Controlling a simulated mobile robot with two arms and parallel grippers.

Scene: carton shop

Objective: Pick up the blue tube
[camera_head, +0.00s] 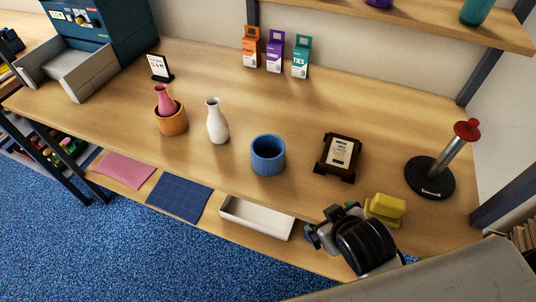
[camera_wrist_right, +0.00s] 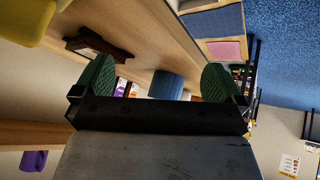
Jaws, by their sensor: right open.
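A blue, round, open-topped cylinder (camera_head: 267,156), the only blue tube-like thing I see, stands upright on the wooden table near its front edge. My right gripper (camera_head: 328,224) is to the right of it and nearer the front, apart from it. In the right wrist view, the gripper (camera_wrist_right: 160,82) is open and empty with green pads. The blue cylinder (camera_wrist_right: 167,84) shows in the gap between the pads, farther off. My left gripper is not in view.
A white vase (camera_head: 217,122) and an orange pot (camera_head: 171,120) holding a pink vase (camera_head: 163,99) stand left of the cylinder. A framed plaque (camera_head: 340,154) is to its right. A yellow object (camera_head: 386,208) is close beside my right gripper. A black-based stand (camera_head: 430,178) is farther right.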

